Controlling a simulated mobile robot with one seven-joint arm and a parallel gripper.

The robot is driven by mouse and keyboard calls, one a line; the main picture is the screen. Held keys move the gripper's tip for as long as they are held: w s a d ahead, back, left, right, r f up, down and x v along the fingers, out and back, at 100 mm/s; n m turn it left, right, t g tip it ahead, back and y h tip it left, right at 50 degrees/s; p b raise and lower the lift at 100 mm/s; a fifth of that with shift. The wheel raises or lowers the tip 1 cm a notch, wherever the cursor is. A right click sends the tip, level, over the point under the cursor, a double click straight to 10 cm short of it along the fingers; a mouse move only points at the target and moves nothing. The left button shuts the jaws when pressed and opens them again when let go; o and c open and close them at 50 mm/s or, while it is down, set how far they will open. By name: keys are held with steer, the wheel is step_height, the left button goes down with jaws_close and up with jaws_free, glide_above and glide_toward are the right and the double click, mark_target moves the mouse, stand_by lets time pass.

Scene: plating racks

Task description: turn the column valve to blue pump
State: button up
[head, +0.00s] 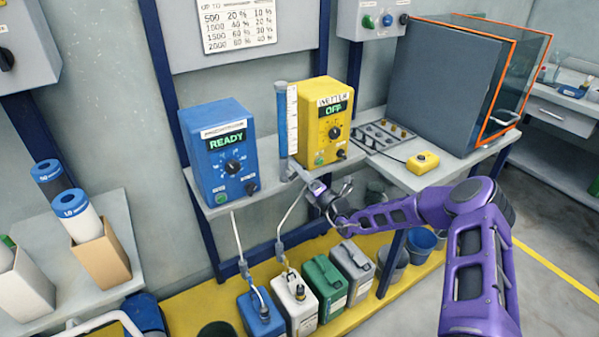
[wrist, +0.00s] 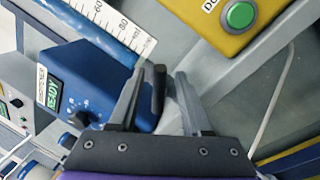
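The column (head: 282,125) stands upright between the blue pump (head: 219,155), whose display reads READY, and the yellow pump (head: 322,125), whose display reads OFF. The column's white scale shows in the wrist view (wrist: 105,22). My gripper (head: 312,187) is at the shelf's front edge, just below and right of the column's foot. In the wrist view my gripper (wrist: 165,80) has its fingers apart, with a dark upright handle (wrist: 158,90), apparently the valve's, between them and nearer the left finger. Contact with it is unclear. The valve body is mostly hidden.
Thin tubes hang from the shelf to a blue can (head: 261,314) and a white can (head: 296,303) on the yellow floor platform. A green can (head: 326,288) stands beside them. A yellow button box (head: 422,163) sits on the shelf right of my gripper.

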steer(key=shift+s, duration=0.1)
steer(key=p+v, duration=0.1)
steer(key=v, duration=1.6)
steer(key=shift+s, duration=0.1)
